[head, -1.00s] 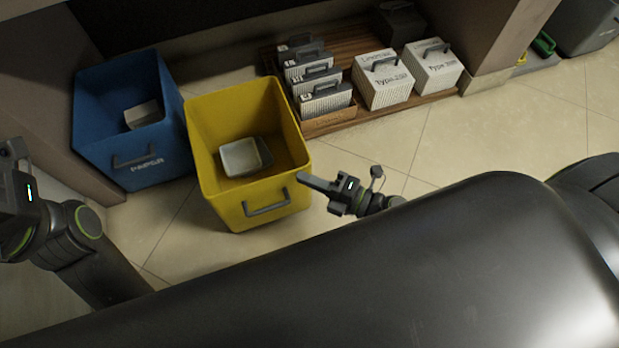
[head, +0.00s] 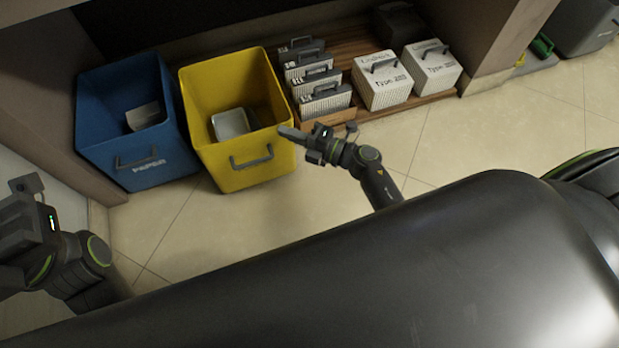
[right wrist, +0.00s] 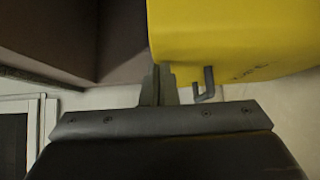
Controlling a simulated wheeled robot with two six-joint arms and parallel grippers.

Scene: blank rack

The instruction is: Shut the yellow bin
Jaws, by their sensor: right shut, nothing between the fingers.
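The yellow bin (head: 230,163) stands pulled-out style, open at the top, beside the blue bin, with a grey handle (head: 252,157) on its front. A pale container (head: 231,124) lies inside it. My right gripper (head: 287,131) is shut and empty, its fingertips at the bin's front right upper edge; whether they touch it I cannot tell. In the right wrist view the shut fingers (right wrist: 159,82) are beside the yellow front and its handle. My left gripper (head: 22,222) is at the left edge, its fingertips not clearly shown.
A blue bin (head: 150,165) stands open to the left, with its front about level with the yellow one. A wooden shelf board (head: 345,38) holds several file holders and two white boxes (head: 382,82) to the right. The tiled floor in front is clear.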

